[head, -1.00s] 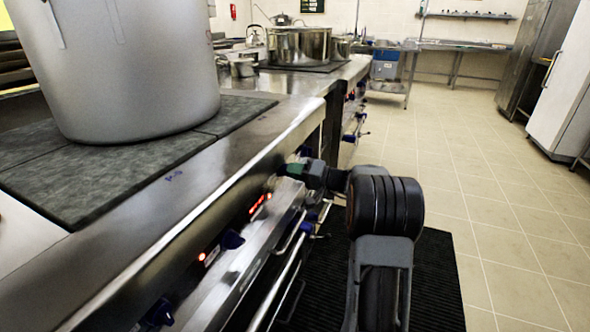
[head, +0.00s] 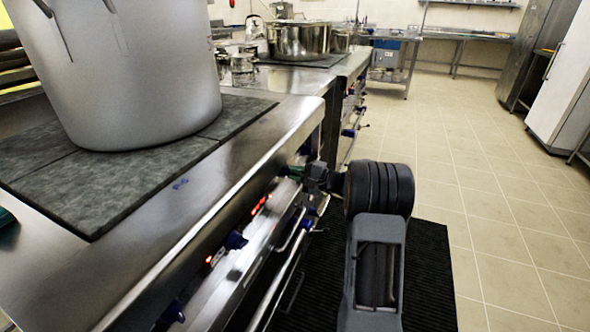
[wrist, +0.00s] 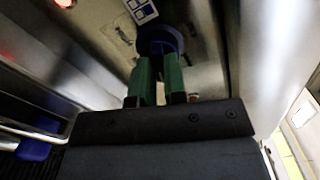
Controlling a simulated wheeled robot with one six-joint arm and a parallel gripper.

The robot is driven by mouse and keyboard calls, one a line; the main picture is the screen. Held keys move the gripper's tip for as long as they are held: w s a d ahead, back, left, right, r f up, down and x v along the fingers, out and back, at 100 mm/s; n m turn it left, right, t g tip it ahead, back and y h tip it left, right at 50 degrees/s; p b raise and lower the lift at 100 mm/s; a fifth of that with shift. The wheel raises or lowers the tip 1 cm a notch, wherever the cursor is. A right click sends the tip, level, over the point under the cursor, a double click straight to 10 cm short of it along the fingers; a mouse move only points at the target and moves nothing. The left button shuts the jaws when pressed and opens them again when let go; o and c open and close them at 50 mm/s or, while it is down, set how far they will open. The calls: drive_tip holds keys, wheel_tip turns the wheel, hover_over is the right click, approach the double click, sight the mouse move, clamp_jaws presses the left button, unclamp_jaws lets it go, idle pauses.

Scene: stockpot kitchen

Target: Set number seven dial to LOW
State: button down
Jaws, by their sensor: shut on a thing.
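My gripper (head: 300,171) is at the stove's front panel, seen from behind in the head view. In the wrist view, the green fingers of my gripper (wrist: 159,80) are closed on a round blue dial (wrist: 160,42). A printed label with blue squares (wrist: 141,10) sits on the panel just above the dial. The number and setting marks are not legible. In the head view the gripped dial is hidden behind my gripper. Another blue dial (head: 236,240) is nearer on the same panel, with one more (head: 172,312) at the bottom.
A large grey stockpot (head: 130,75) stands on the dark hotplate (head: 60,195). Red lights (head: 261,204) glow on the panel. A metal rail (head: 275,270) runs below the dials. Tiled floor (head: 500,220) is clear to the right.

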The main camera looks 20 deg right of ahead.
drive_tip(key=shift+m, duration=0.4)
drive_tip(key=c, duration=1.2)
unclamp_jaws()
drive_tip(key=shift+o, duration=0.2)
drive_tip(key=shift+d, duration=0.1)
drive_tip(key=p+v, duration=0.3)
drive_tip(key=v, duration=1)
drive_tip(key=shift+s+d, duration=0.2)
drive_tip(key=shift+s, duration=0.1)
